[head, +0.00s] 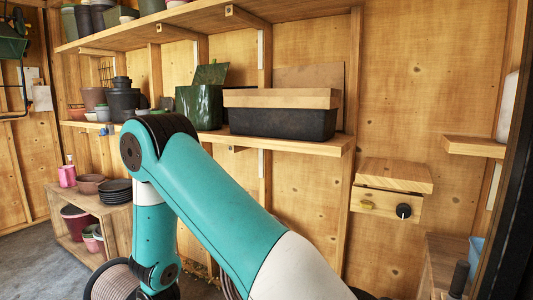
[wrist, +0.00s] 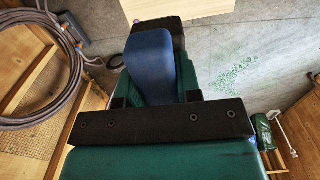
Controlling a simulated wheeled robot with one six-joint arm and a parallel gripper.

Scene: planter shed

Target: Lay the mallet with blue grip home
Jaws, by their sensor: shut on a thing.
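The mallet's blue grip (wrist: 150,68) shows in the wrist view, running up the middle of the picture. My gripper (wrist: 155,95) is shut on it, with dark finger parts showing beside and beyond the grip. A pale wooden piece (wrist: 175,8) is cut off by the top edge; I cannot tell whether it is the mallet's head or something else. The rest of the mallet is hidden or out of frame. In the head view my arm runs down out of the picture, so neither gripper nor mallet shows there.
A wooden wall unit (head: 388,203) with a brass pull and black knob is on the right. A long shelf (head: 285,145) holds a black planter (head: 283,122) and a green pot (head: 202,105). A coiled hose (wrist: 68,60) lies left in the wrist view, above grey floor (wrist: 235,50).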

